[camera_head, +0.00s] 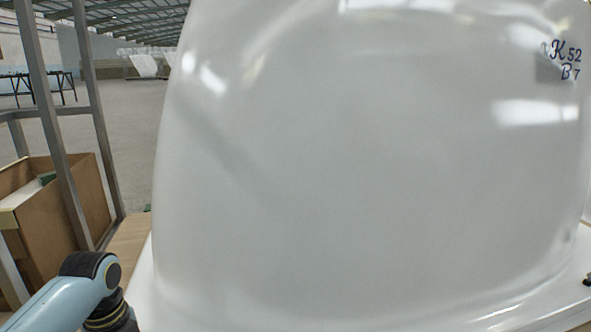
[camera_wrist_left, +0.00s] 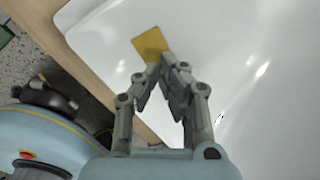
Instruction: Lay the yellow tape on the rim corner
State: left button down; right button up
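The yellow tape (camera_wrist_left: 151,43) is a small flat yellow piece in the left wrist view. My left gripper (camera_wrist_left: 168,63) has its fingertips drawn together at the tape's near edge, and the tape sticks out beyond them. The tape appears over the white rim (camera_wrist_left: 95,45) of the tub shell; I cannot tell whether it touches the rim. The shell (camera_head: 370,150) fills most of the head view as a glossy white bulge. In the head view my left arm enters at the lower left, its gripper out of frame. My right gripper is not in view.
A wooden board edge (camera_wrist_left: 62,52) runs beside the rim. At the left stand a grey metal frame (camera_head: 100,125) and a cardboard box (camera_head: 62,205). The shell bears dark lettering (camera_head: 568,60) at the upper right. Open floor (camera_head: 130,120) lies behind.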

pick_arm(q)
jog(key=shift+f+b, duration=0.4)
jog(key=shift+f, duration=0.5)
jog(key=shift+s+p, duration=0.1)
jog(key=shift+p, duration=0.25)
dwell(1.8)
